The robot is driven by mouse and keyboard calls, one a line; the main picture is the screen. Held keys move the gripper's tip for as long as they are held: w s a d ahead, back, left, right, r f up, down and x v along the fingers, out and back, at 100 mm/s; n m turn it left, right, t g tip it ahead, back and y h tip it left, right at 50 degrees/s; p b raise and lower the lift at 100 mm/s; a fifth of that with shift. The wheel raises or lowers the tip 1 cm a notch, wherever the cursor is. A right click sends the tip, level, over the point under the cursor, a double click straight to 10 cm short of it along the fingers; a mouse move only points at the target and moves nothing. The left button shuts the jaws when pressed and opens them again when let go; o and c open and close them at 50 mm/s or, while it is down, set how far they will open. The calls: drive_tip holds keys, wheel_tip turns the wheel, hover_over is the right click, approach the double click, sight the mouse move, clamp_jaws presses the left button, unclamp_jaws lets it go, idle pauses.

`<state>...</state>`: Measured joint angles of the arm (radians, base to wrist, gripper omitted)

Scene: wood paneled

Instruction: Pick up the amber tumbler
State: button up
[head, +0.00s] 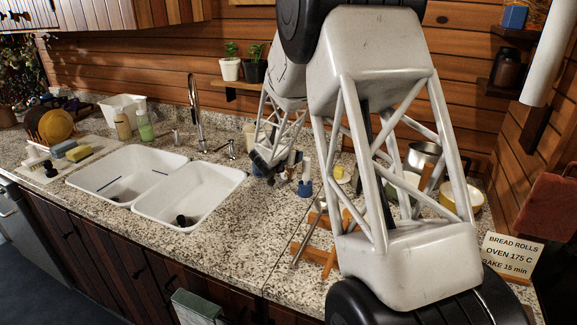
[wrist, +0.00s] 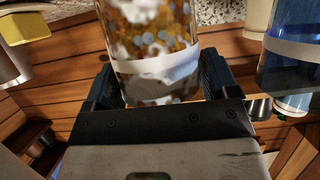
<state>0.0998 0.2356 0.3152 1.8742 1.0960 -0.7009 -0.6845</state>
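In the wrist view a clear glass with mottled amber patches and a pale band, which looks like the amber tumbler (wrist: 152,40), stands between the two dark fingers of my gripper (wrist: 160,75). One finger is on each side, close against the glass. I cannot tell whether both fingers press on it. The top edge of the picture cuts off part of the glass. In the head view my gripper is small and dark at the counter's back, partly hidden by my arm, and I cannot make out the tumbler there.
A blue glass (wrist: 290,60) stands close to the right finger in the wrist view. A yellow thing (wrist: 25,25) is at the left. In the head view a double white sink (head: 190,195) is left of my arm, with a tap (head: 194,115) behind it. A wooden rack (head: 318,258) stands in front.

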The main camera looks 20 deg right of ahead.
drive_tip(key=c, duration=0.7)
drive_tip(key=shift+o, duration=0.2)
drive_tip(key=shift+r, duration=0.2)
wheel_tip(320, 180, up, 10)
drive_tip(key=shift+f, duration=0.15)
idle(0.3)
